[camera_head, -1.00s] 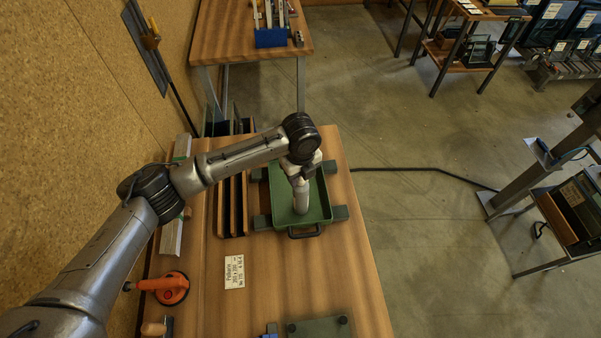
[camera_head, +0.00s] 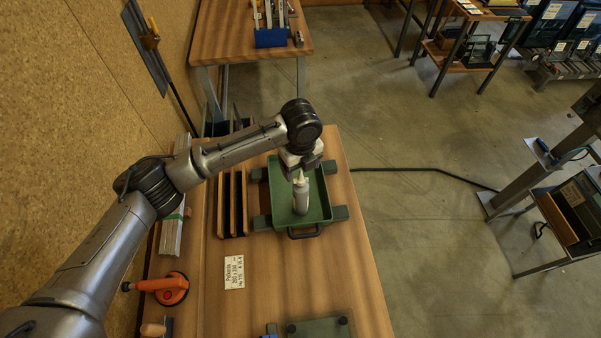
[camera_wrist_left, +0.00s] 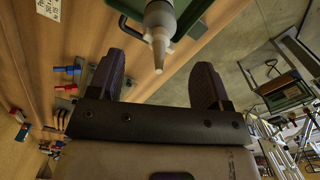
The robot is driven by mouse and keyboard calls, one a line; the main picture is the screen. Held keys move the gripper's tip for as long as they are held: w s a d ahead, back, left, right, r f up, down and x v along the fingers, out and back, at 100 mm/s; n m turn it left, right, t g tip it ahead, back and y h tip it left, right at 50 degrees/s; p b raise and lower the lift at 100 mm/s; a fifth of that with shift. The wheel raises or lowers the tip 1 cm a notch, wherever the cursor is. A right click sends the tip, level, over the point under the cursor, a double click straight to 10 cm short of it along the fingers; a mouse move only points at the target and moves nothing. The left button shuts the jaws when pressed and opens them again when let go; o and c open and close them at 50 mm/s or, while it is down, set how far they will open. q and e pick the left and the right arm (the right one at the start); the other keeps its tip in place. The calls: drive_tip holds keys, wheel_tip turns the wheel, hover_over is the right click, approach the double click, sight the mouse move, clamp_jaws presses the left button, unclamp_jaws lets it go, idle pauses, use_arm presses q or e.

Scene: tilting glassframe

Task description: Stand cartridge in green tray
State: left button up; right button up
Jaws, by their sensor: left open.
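The cartridge (camera_head: 301,199) is a pale grey tube with a narrow nozzle. It stands upright in the green tray (camera_head: 328,205) on the wooden bench. My left gripper (camera_head: 300,172) is right above the cartridge in the head view. In the left wrist view the gripper (camera_wrist_left: 158,75) is open, with its two dark fingers spread apart. The cartridge (camera_wrist_left: 160,18) shows there beyond the fingertips with its nozzle pointing toward the gap, and nothing is held. The tray's edge (camera_wrist_left: 127,8) is partly visible there. My right gripper is not in view.
Wooden slats (camera_head: 232,205) stand left of the tray. An orange suction lifter (camera_head: 172,288) and a white label card (camera_head: 234,272) lie nearer on the bench (camera_head: 290,270). A dark plate (camera_head: 320,328) lies at the front. The bench between card and right edge is clear.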

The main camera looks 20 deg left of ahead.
use_arm(q)
wheel_tip(320, 180, up, 8)
drive_tip(key=shift+r, duration=0.15)
idle(0.5)
